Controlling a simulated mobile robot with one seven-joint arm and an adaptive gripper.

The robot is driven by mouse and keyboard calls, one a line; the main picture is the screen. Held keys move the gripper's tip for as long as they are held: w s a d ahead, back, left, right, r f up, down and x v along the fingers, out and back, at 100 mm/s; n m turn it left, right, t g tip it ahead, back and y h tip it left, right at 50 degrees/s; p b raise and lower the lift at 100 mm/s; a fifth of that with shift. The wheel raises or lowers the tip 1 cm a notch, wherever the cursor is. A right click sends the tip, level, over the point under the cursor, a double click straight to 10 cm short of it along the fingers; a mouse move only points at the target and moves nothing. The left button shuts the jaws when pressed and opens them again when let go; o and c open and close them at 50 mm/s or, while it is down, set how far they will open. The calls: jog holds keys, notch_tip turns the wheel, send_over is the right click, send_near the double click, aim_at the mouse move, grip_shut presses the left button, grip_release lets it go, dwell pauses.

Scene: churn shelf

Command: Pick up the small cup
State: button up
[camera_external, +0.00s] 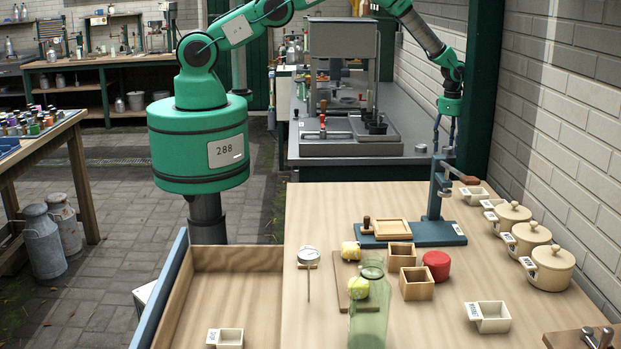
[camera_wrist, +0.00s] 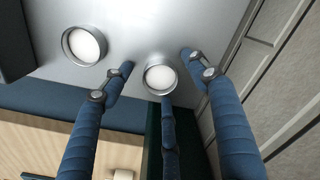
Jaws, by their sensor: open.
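Two small round cups with metal rims and white insides stand on a grey surface in the wrist view, one at the upper left (camera_wrist: 84,46) and one near the middle (camera_wrist: 160,78). Which one the task means I cannot tell. My gripper (camera_wrist: 157,62) is open, its blue fingers spread around the middle cup; contact is not clear. In the external view my gripper (camera_external: 445,140) points down by the right end of the grey bench (camera_external: 345,160). A small pale object (camera_external: 421,148) shows on that bench, left of my fingers.
A blue stand (camera_external: 434,205) rises close below my gripper. The wooden table (camera_external: 390,320) holds a green glass jar (camera_external: 369,320), wooden boxes, a red round item (camera_external: 436,265) and white scoops. Lidded pots (camera_external: 525,235) line the brick wall at right.

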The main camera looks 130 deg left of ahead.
jog(key=shift+c, duration=0.3)
jog(key=c, duration=1.1)
jog(key=shift+r, duration=0.15)
notch_tip(320, 180, up, 10)
dwell(0.7)
